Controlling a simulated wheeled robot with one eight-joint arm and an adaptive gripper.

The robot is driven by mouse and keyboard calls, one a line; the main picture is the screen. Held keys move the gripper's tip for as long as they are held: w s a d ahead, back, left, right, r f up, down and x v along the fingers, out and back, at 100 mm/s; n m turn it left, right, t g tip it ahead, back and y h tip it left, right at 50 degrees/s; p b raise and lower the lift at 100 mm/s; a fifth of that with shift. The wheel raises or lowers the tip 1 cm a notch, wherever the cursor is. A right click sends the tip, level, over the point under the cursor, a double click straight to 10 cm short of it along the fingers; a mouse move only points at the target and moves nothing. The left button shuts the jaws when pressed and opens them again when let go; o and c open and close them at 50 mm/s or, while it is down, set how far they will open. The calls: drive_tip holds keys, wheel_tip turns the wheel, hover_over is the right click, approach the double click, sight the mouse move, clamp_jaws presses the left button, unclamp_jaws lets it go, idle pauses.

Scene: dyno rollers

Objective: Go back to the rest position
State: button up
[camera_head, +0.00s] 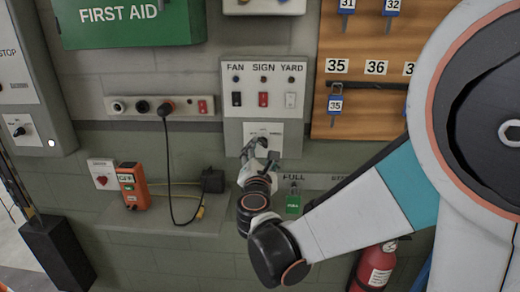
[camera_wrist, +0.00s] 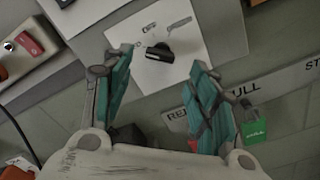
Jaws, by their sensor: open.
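My gripper (camera_head: 258,150) is in front of the lower part of the grey switch panel (camera_head: 232,110), which carries FAN, SIGN and YARD switches. In the wrist view my gripper (camera_wrist: 163,60) is open, with its two teal-padded fingers spread apart. A black rotary knob (camera_wrist: 160,52) on a white plate (camera_wrist: 185,22) marked OFF shows between and beyond the fingertips. No contact with the knob is visible, and the exact gap cannot be told. In the head view my gripper hides the knob.
A shelf (camera_head: 150,219) at left holds an orange device (camera_head: 133,186) and a black adapter (camera_head: 212,181) with a hanging cable. A green tag (camera_head: 293,203) hangs right of my gripper. A key board (camera_head: 355,122) is at right, a fire extinguisher (camera_head: 375,270) below.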

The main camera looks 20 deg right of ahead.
drive_tip(key=shift+v, duration=1)
drive_tip(key=s+d+f+m+g, duration=0.3)
drive_tip(key=s+d+m+g, duration=0.45)
drive_tip(key=s+m, duration=0.6)
drive_tip(key=s+a+f+m+g+y, duration=0.1)
drive_tip(key=s+a+f+m+y, duration=0.1)
drive_tip(key=s+m, duration=0.3)
drive_tip(key=s+a+f+m+g+y, duration=0.1)
drive_tip(key=s+a+f+m+y, duration=0.1)
drive_tip(key=s+m, duration=0.4)
drive_tip(key=s+a+y, duration=0.1)
drive_tip(key=s, duration=0.1)
drive_tip(key=shift+s+f+g+y, duration=0.25)
drive_tip(key=shift+s+g+y, duration=0.05)
drive_tip(key=shift+g, duration=0.05)
